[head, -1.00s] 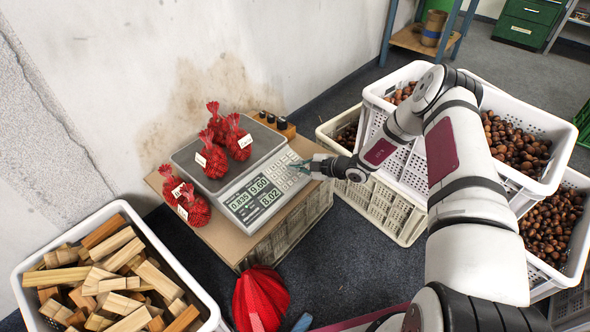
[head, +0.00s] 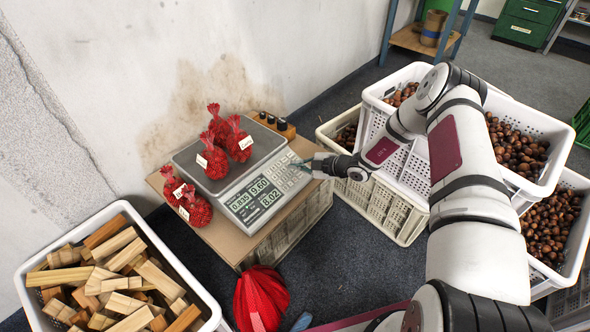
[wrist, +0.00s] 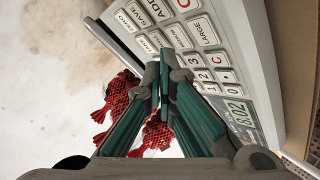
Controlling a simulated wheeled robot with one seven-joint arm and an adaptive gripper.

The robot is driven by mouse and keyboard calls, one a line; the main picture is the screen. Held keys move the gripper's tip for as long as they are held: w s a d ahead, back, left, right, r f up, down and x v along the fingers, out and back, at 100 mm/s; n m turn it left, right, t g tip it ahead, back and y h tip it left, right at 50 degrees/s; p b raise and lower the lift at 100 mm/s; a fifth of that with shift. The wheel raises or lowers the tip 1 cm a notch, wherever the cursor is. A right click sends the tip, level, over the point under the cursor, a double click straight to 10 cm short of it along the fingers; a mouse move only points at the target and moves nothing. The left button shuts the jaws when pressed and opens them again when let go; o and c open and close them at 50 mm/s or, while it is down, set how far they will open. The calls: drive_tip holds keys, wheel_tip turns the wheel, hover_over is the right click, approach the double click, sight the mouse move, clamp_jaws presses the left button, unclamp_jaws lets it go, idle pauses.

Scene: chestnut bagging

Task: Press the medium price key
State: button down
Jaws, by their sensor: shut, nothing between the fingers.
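The scale (head: 258,196) has a grey keypad (head: 286,172) and a lit display (head: 254,200) reading 0.835, 9.60 and 8.02. In the wrist view a key marked LARGE (wrist: 206,29) is clear. The key beside it, apparently the medium price key (wrist: 179,38), shows just beyond my fingertips, its label partly legible. My gripper (wrist: 164,66) is shut and empty, its tips over or close to the keypad, near the lower edge of that key. I cannot tell whether the tips touch a key. In the head view my gripper (head: 303,164) is at the keypad's right side.
Several red net bags (head: 214,158) of chestnuts sit on and beside the scale's plate. A crate of wood blocks (head: 207,303) stands at front left. White crates of chestnuts (head: 378,122) stand right. Red netting (head: 262,298) lies in front.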

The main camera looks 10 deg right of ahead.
drive_tip(key=shift+r, duration=0.1)
drive_tip(key=shift+s+d+r+p, duration=0.15)
drive_tip(key=shift+s+r+p, duration=0.05)
drive_tip(key=shift+r+p, duration=0.55)
drive_tip(key=shift+s+d+r+p, duration=0.15)
drive_tip(key=shift+s+r+p, duration=0.1)
drive_tip(key=shift+r+p, duration=0.45)
drive_tip(key=shift+s+d+r+p, duration=0.2)
drive_tip(key=shift+r+p, duration=0.4)
drive_tip(key=shift+r, duration=0.25)
